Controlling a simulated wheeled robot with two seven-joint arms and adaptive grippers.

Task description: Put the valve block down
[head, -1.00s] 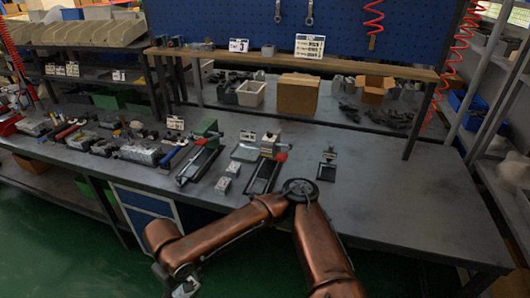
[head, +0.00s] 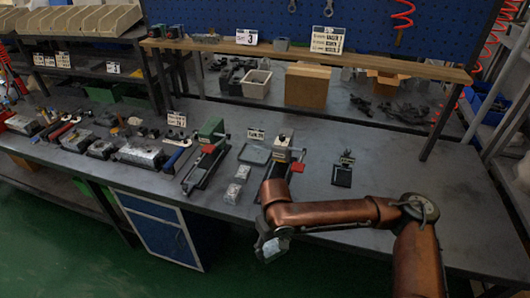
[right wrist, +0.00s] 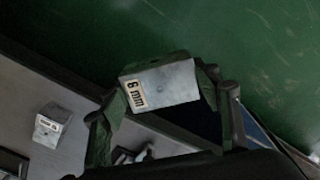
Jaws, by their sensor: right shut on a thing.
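My right gripper (head: 266,240) hangs just off the front edge of the workbench, shut on a silvery valve block (head: 275,249). In the right wrist view the held valve block (right wrist: 168,85) shows a "6 mm" label and sits between the two fingers (right wrist: 160,98), with green floor behind it. Two similar small blocks stand on the bench, one behind (head: 243,172) and one nearer the edge (head: 232,194). One labelled loose block also shows in the right wrist view (right wrist: 52,126). My left gripper is out of view.
A shallow grey tray (head: 254,155) lies behind the loose blocks. A green-ended fixture (head: 205,160) stands left of them, and a grey fixture with a red part (head: 283,160) to the right. A small black pad (head: 342,176) lies further right. The bench's right side (head: 400,175) is clear.

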